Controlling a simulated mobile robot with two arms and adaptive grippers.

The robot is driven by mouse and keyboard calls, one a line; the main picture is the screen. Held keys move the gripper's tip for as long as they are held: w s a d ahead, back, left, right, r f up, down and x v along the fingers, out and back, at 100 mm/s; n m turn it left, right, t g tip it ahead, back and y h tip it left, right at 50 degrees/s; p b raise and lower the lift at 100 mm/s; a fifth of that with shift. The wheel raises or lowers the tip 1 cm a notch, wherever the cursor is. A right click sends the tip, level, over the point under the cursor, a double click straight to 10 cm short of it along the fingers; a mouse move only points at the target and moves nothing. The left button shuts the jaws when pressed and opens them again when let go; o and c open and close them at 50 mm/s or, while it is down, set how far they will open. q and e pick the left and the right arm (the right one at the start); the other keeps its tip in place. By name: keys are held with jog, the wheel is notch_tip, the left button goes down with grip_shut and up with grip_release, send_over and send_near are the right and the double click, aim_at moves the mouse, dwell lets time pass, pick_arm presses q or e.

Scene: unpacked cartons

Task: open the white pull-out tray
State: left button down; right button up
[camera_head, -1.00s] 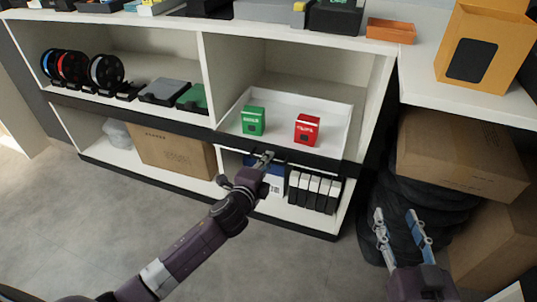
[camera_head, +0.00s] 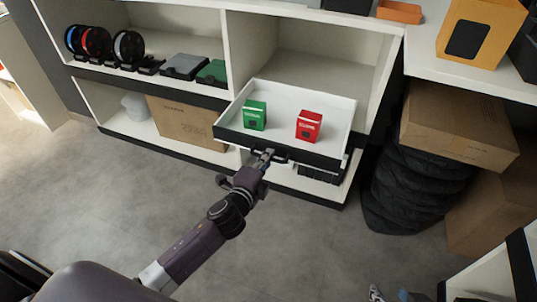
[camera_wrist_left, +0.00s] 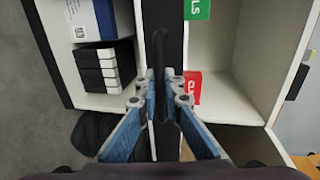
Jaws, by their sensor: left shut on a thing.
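The white pull-out tray (camera_head: 281,122) juts out of the shelf unit, with a black front. It carries a green box (camera_head: 255,115) and a red box (camera_head: 309,126), both standing. My left gripper (camera_head: 263,158) is shut on the dark handle at the tray's front. In the left wrist view the blue fingers (camera_wrist_left: 164,92) close around the black bar handle (camera_wrist_left: 159,50), with edges of the green box (camera_wrist_left: 197,9) and red box (camera_wrist_left: 193,86) beyond. My right gripper (camera_head: 389,295) shows only its fingertips at the bottom edge, apart and empty.
Spools (camera_head: 97,42) stand on the left shelf. A cardboard carton (camera_head: 188,123) sits on the lower shelf. The grey floor before the shelf is clear.

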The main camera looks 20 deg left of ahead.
dwell(0.3)
pick_arm(q)
jog(key=c, duration=2)
grip_release()
jog(key=shift+c, duration=0.2)
jog(key=shift+s, duration=0.1)
jog(key=v, duration=1.1)
jog(key=shift+s, duration=0.4)
